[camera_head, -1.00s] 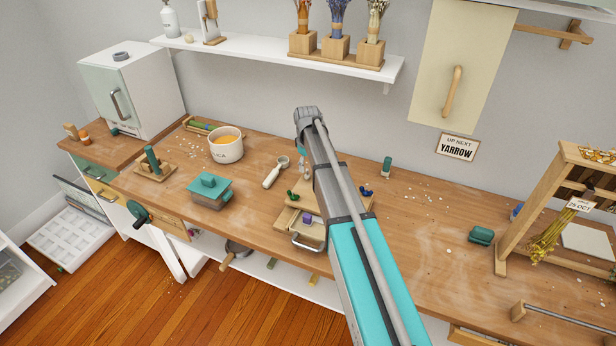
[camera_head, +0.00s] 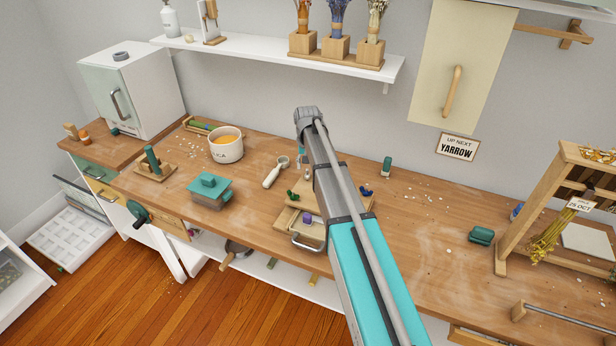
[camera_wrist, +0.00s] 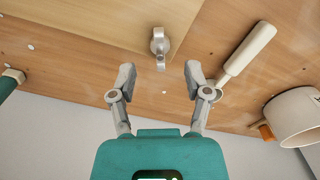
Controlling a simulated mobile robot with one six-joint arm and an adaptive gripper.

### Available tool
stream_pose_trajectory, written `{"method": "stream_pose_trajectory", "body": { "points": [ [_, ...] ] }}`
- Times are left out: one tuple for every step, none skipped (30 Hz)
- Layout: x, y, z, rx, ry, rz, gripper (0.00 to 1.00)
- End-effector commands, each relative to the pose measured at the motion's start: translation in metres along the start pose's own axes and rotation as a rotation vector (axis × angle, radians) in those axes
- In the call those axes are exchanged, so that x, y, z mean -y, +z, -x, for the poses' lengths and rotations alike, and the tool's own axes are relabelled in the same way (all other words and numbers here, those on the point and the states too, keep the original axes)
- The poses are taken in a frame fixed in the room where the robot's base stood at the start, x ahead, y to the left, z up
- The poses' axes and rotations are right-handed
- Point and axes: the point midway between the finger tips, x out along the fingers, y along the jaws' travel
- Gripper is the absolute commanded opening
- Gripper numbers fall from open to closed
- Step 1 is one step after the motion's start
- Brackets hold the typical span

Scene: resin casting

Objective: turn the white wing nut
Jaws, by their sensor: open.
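In the wrist view the white wing nut (camera_wrist: 159,44), pale grey-white, stands on a wooden board (camera_wrist: 95,25), with one wing pointing toward my gripper. My gripper (camera_wrist: 160,80) is open and empty. Its two fingers sit on either side of the wing nut's line, with the near wing just ahead of the gap between the tips. I cannot tell whether they touch anything; a gap shows on both sides. In the head view my arm hides the white wing nut and most of my gripper. Green (camera_head: 292,196), purple (camera_head: 307,218) and blue (camera_head: 366,190) wing nuts show around the wooden fixture.
A white-handled scoop (camera_wrist: 245,50) lies close beside my gripper's right finger in the wrist view. A white pot (camera_wrist: 298,118) stands farther right. A teal-topped block (camera_head: 209,190) stands left of the fixture.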

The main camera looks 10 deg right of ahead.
Motion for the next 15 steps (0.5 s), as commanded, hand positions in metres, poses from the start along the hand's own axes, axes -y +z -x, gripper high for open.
{"method": "stream_pose_trajectory", "body": {
  "points": [
    [0.000,0.000,-0.002,0.000,0.000,0.000,0.63],
    [0.000,0.000,-0.003,0.000,0.000,0.001,0.63],
    [0.000,0.000,-0.005,0.000,0.000,0.001,0.63],
    [0.000,0.000,-0.007,0.000,0.000,0.001,0.63],
    [0.000,0.000,-0.009,0.000,0.000,0.001,0.63],
    [0.000,0.000,-0.011,0.000,0.000,0.001,0.63],
    [0.000,0.000,-0.013,0.000,0.000,0.001,0.63],
    [0.000,0.000,-0.015,0.000,0.000,0.002,0.63],
    [0.000,0.000,-0.017,0.000,0.000,0.002,0.63],
    [0.000,0.000,-0.019,0.000,0.000,0.002,0.63],
    [0.000,0.000,-0.021,0.000,0.000,0.002,0.63],
    [0.000,0.000,-0.023,0.000,0.000,0.002,0.63],
    [0.000,0.000,-0.025,0.000,0.000,0.002,0.63],
    [0.000,0.000,-0.026,0.000,0.000,0.002,0.63],
    [0.000,0.000,-0.028,0.000,0.000,0.002,0.63]
  ]
}}
